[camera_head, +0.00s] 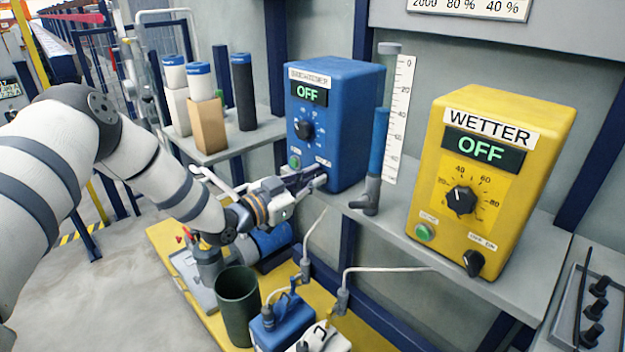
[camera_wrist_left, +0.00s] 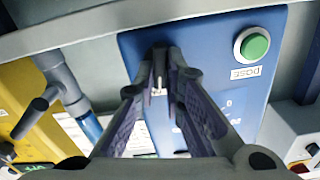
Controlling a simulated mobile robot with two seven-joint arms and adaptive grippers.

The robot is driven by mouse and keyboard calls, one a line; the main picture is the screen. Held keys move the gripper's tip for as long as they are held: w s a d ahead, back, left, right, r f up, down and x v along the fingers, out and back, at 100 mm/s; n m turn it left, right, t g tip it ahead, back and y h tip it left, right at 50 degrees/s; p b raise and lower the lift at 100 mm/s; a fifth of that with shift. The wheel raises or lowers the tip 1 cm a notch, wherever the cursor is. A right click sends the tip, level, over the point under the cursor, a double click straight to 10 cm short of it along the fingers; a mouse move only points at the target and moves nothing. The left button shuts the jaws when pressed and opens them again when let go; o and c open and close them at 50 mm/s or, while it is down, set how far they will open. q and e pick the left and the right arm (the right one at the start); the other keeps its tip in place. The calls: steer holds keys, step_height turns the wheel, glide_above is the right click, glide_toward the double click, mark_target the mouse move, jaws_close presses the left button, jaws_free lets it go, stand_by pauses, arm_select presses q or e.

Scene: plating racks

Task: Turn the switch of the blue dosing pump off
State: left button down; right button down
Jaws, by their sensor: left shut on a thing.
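The blue dosing pump (camera_head: 345,125) stands on a grey shelf, and its display (camera_head: 308,92) reads OFF. A black dial (camera_head: 305,130) is on the middle of its front, with a green button (camera_head: 294,162) at the lower left. My left gripper (camera_head: 318,180) is at the lower right corner of the pump's front. In the left wrist view its fingertips (camera_wrist_left: 160,62) are close together on the switch, which they mostly hide. The blue front panel (camera_wrist_left: 205,75) and the green button (camera_wrist_left: 252,45) show there too. My right gripper is out of view.
A yellow pump labelled WETTER (camera_head: 490,180), also reading OFF, stands to the right. A clear tube with a scale (camera_head: 398,120) and a grey pipe elbow (camera_head: 368,195) are between the pumps. Several cylinders (camera_head: 243,90) stand at the left; a dark green bin (camera_head: 237,305) is below.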

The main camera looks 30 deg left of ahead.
arm_select(q)
steer(key=shift+a+f+n, duration=0.1)
steer(key=shift+a+n, duration=0.05)
steer(key=shift+n, duration=2.1)
steer(key=shift+a+f+n, duration=0.1)
steer(key=shift+n, duration=2.15)
steer(key=c, duration=1.7)
jaws_free()
steer(key=shift+r, duration=0.1)
steer(key=v, duration=1.2)
